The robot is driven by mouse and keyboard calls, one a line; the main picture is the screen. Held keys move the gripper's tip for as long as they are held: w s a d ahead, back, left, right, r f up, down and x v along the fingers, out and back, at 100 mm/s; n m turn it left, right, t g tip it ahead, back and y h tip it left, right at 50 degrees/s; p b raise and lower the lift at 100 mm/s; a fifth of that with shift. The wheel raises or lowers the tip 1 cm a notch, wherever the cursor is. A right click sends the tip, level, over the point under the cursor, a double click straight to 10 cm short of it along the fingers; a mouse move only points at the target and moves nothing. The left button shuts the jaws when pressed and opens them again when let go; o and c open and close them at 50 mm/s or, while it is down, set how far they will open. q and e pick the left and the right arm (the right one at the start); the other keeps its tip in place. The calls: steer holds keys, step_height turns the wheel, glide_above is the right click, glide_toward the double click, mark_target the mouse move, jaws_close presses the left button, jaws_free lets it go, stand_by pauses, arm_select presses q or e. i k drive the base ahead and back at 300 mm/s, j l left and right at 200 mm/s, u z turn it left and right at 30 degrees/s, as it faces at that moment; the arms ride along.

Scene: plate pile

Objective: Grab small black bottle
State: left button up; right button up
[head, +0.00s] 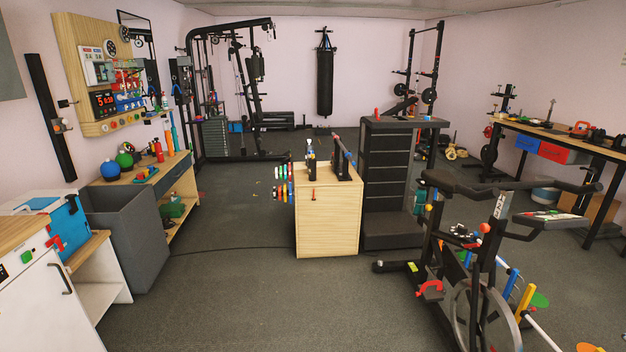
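I cannot pick out a small black bottle for certain in the head view. A small upright dark object (310,160) with a pale top stands on the light wooden box (328,215) in the middle of the room; it is too small to tell whether it is a bottle. Several small bottle-like things, among them a red one (159,152), stand on the wooden bench (150,180) along the left wall. Neither of my grippers shows in the head view.
A grey bin (130,235) and a white cabinet (45,305) stand at the left. An exercise bike (480,260) with coloured parts stands at the right front. A black tower (390,180) adjoins the wooden box. The floor (230,290) in front is clear.

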mark_target(312, 163)
steer(key=i, duration=3.2)
